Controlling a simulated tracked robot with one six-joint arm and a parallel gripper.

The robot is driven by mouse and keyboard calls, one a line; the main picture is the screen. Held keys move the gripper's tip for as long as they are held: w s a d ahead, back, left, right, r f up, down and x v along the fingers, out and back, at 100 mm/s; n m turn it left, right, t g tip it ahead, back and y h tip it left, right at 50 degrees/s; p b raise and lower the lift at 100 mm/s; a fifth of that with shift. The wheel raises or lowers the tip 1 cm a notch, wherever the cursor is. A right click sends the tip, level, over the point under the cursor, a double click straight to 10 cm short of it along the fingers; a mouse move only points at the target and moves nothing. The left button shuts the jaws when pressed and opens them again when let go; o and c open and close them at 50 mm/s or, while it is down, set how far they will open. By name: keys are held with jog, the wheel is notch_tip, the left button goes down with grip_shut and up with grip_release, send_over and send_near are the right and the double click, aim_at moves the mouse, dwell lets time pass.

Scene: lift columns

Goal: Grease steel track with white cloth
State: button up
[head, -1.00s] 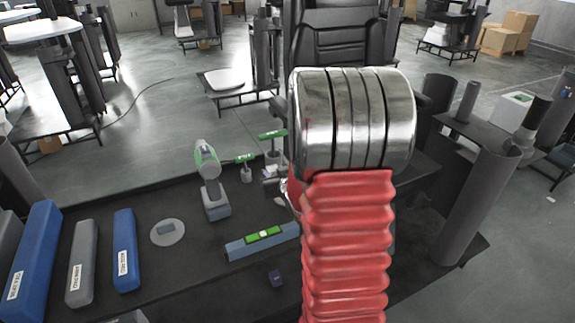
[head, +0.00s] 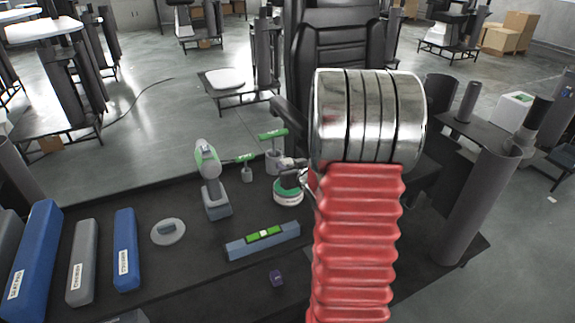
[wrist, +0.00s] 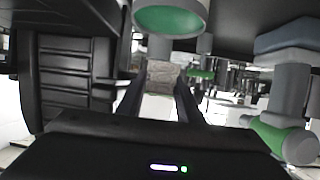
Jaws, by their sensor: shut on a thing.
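My gripper (wrist: 160,92) is shut on a pale, creased bundle, the white cloth (wrist: 163,82), seen between the fingertips in the wrist view. In the head view my gripper (head: 289,172) shows beside the red arm sleeve, just above a round white tin (head: 288,197) with green on it. The same tin (wrist: 170,18) hangs large at the top of the wrist view, which looks upside down. I cannot tell whether cloth and tin touch. Dark columns (head: 262,55) stand beyond the bench, but I cannot pick out the steel track for sure.
The dark bench (head: 190,270) holds a green-and-grey drill (head: 212,185), a level (head: 262,241), a grey disc (head: 168,231), a small purple block (head: 277,278) and labelled blue (head: 126,250) and grey (head: 83,262) bars. A black chair (head: 340,45) stands behind. A grey cylinder (head: 478,205) rises at right.

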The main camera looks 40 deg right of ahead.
jog(key=shift+f, duration=2.6)
jog(key=shift+f, duration=0.35)
jog(key=shift+r, duration=3.55)
jog(key=shift+s, duration=0.2)
